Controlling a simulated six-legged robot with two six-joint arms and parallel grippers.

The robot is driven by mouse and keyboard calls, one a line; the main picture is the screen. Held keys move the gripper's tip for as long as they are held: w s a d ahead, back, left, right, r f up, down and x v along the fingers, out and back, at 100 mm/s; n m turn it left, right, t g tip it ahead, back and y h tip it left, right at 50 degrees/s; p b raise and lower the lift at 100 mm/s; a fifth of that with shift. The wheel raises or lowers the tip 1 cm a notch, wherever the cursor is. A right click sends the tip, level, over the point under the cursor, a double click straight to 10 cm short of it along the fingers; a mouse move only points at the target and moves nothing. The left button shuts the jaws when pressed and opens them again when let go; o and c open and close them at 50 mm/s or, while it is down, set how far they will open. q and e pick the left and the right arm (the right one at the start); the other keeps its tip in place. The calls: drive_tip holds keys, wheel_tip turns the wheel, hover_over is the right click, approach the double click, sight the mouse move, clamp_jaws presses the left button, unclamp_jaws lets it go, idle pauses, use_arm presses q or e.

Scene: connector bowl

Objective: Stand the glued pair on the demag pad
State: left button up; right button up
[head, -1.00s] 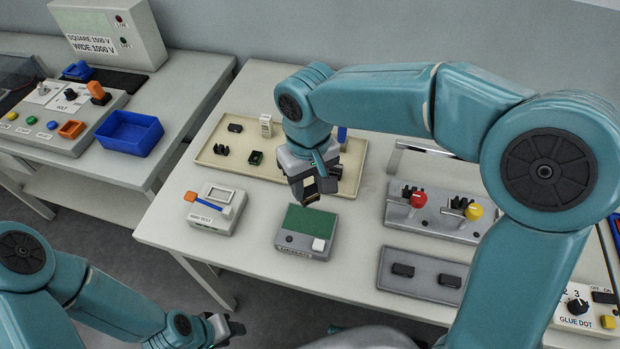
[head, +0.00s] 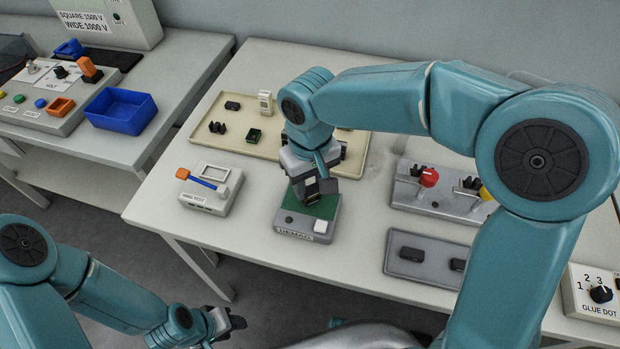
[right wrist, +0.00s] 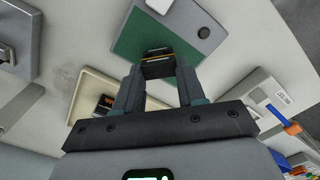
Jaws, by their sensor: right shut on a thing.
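The demag pad is a green plate (head: 325,207) on a grey box with a white button, labelled DEMAG. My right gripper (head: 316,190) is over the back part of the green plate. In the right wrist view its jaws (right wrist: 158,66) are shut on a small dark block with a thin yellow band, the glued pair (right wrist: 157,69). The green plate (right wrist: 130,42) shows behind the pair. I cannot tell whether the pair touches the plate. My left gripper (head: 227,321) is low at the front, away from the table top; its jaw opening is unclear.
A beige tray (head: 205,150) with several small dark parts lies behind the pad. A tester with a blue lever (head: 205,183) stands left. A grey tray with dark parts (head: 430,272) and a fixture with red and yellow knobs (head: 425,200) stand right.

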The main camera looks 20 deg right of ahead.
drive_tip(key=shift+f, duration=0.15)
drive_tip(key=o, duration=1.1)
drive_tip(key=shift+o, duration=0.2)
wheel_tip(320, 180, up, 16)
drive_tip(key=p, duration=0.2)
drive_tip(key=shift+s, duration=0.15)
